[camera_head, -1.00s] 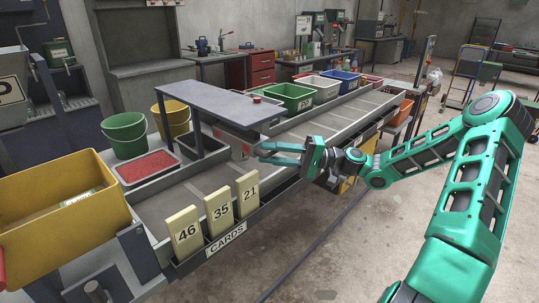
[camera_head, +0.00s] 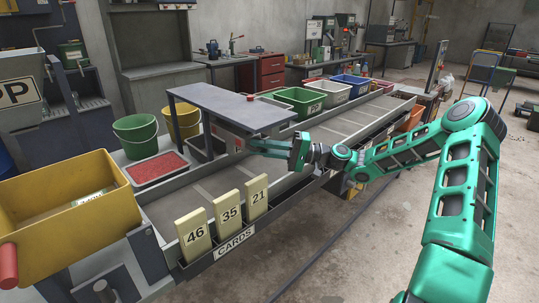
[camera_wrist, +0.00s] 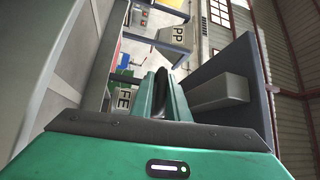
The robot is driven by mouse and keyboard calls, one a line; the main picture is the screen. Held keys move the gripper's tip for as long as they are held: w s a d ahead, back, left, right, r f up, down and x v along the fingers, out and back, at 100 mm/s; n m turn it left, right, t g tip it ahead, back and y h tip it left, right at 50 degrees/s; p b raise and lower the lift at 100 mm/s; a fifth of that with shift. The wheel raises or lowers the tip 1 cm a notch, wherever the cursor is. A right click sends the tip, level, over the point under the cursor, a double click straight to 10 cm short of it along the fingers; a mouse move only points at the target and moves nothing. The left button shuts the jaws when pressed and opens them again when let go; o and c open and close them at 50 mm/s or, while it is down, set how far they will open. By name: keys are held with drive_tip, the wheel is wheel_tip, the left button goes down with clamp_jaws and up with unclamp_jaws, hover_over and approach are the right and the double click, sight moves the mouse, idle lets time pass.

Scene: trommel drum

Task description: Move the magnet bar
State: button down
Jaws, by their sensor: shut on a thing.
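A grey block (camera_wrist: 218,92), which looks like the magnet bar, sits against the dark flat canopy (camera_wrist: 232,58) in the wrist view. In the head view the raised grey canopy (camera_head: 225,105) stands over the belt, and the space under it is mostly hidden. My gripper (camera_head: 252,144) reaches in from the right at the canopy's right edge, fingers pointing left. In the wrist view its green fingers (camera_wrist: 160,82) are shut on a dark rounded piece between them. I cannot tell whether this piece is joined to the grey block.
Number cards (camera_head: 229,206) stand in a rack along the belt's (camera_head: 215,185) near edge. A red-filled tray (camera_head: 157,169), green bucket (camera_head: 136,136) and yellow bin (camera_head: 70,205) are left. Several coloured bins, including a green one (camera_head: 298,102), line the far side.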

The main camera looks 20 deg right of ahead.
drive_tip(key=shift+w+r, duration=0.1)
drive_tip(key=shift+w, duration=0.15)
drive_tip(key=c, duration=1.8)
unclamp_jaws()
drive_tip(key=v, duration=1)
drive_tip(key=shift+s+d, duration=0.2)
drive_tip(key=shift+d, duration=0.15)
